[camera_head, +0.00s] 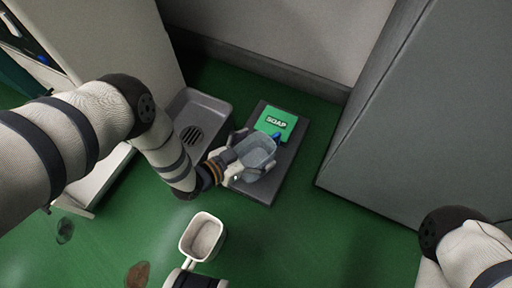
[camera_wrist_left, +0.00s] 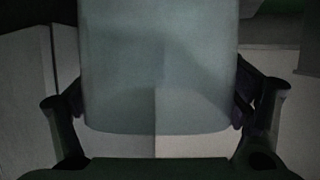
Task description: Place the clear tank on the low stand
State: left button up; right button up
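The clear tank (camera_head: 259,156), a small translucent grey tub, is at the left gripper, over the front part of the low dark stand (camera_head: 262,190). My left gripper (camera_head: 250,158) has its fingers on either side of the tank. In the left wrist view the tank (camera_wrist_left: 158,70) fills the space between the two fingers (camera_wrist_left: 155,115), which press at its sides. Whether the tank's bottom touches the stand is hidden.
A green soap box (camera_head: 275,122) lies on the stand's back part, close behind the tank. A grey drain tray (camera_head: 207,108) is left of the stand. A white scoop-like container (camera_head: 202,237) is in front. A large grey cabinet (camera_head: 410,110) stands at right.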

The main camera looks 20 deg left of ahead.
pick_arm(q)
jog(key=shift+r, duration=0.2)
jog(key=p+v, duration=0.5)
jog(key=v, duration=0.7)
pick_arm(e)
jog(key=r, duration=0.1)
jog(key=w+r+t, duration=0.1)
jog(key=r, duration=0.1)
jog(key=shift+w+r, duration=0.1)
jog(key=shift+r, duration=0.1)
pick_arm(q)
jog(key=shift+f, duration=0.1)
